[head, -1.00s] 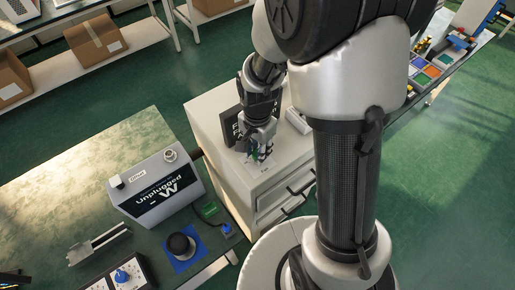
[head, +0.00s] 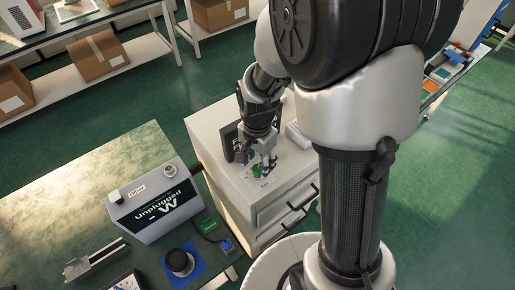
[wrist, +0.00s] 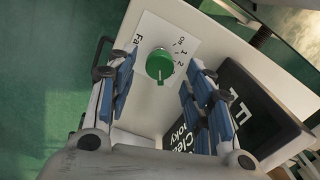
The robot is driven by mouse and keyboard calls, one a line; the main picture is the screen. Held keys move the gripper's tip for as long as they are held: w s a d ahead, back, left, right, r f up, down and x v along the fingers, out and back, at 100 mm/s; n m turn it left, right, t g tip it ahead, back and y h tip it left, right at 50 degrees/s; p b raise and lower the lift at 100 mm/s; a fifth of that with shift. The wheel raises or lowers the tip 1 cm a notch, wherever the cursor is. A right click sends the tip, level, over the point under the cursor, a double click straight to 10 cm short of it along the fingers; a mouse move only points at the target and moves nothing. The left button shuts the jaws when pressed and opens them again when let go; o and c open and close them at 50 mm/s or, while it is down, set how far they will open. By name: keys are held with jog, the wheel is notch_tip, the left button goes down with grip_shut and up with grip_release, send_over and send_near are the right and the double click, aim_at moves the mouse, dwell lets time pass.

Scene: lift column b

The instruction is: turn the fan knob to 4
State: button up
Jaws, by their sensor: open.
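The green fan knob (wrist: 160,65) sits on a white label plate (wrist: 152,33) in the wrist view, with "Fa…" to its left and "off", 1 and 2 to its right. Further numbers are hidden or unreadable. A pale mark shows at the knob's lower edge; I cannot tell which setting it gives. In the head view the knob (head: 257,170) is on the white cabinet top (head: 211,133). My gripper (wrist: 162,58) is open, its blue-padded fingers to either side of the knob in the picture, with gaps on both sides. My gripper (head: 266,162) also shows in the head view, close above the cabinet top.
A black sign (wrist: 257,100) with white letters stands close to my right finger. A grey box (head: 150,203) and a black knob on a blue plate (head: 181,262) are on the left table. A white block (head: 298,136) lies right of my gripper.

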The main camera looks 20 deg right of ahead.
aim_at(258, 168)
notch_tip(258, 168, up, 10)
dwell(0.3)
jog(key=shift+r, duration=0.2)
